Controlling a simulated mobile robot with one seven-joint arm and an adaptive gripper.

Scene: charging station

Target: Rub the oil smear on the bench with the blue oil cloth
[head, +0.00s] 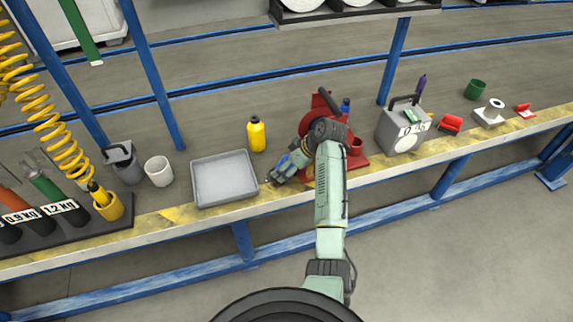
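My gripper (275,178) is low over the front of the bench (178,214), just right of the grey tray. It is small and seen from behind, so I cannot tell whether its fingers are open or shut. A small patch of blue shows at the gripper, but I cannot tell whether it is the blue oil cloth or part of the gripper. I cannot make out the oil smear; my arm and gripper hide part of the bench there.
A grey tray (224,188) stands left of my gripper and a yellow bottle (256,134) behind it. A red machine (326,108) is behind my wrist, with a grey box (402,130) to its right. A white cup (158,171) stands farther left.

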